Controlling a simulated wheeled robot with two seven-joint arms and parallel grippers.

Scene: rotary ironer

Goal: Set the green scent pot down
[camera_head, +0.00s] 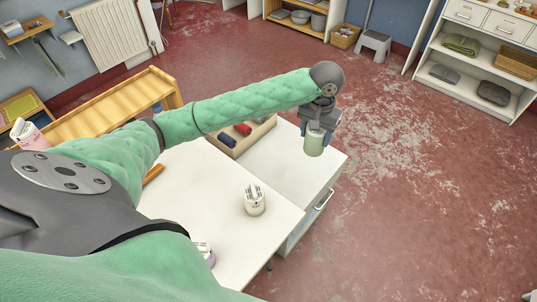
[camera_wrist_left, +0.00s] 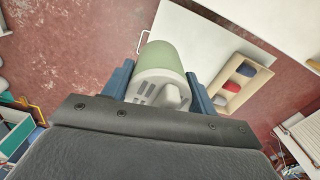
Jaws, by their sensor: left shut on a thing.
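My left gripper (camera_head: 318,121) is shut on the green scent pot (camera_head: 314,145), near the right corner of the white cabinet top (camera_head: 285,165). In the left wrist view the pot's green body (camera_wrist_left: 160,57) sticks out past the blue fingers of the left gripper (camera_wrist_left: 160,75), with its pale slotted top towards my wrist. I cannot tell from the head view whether the pot's base touches the cabinet top. My right gripper is not in view.
A wooden tray (camera_head: 222,146) with red and dark items stands at the back of the cabinet top. A white pot (camera_head: 254,203) stands on the nearer white table (camera_head: 210,195); a purplish pot (camera_head: 205,255) is partly hidden. A pinkish pot (camera_head: 30,135) is at far left.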

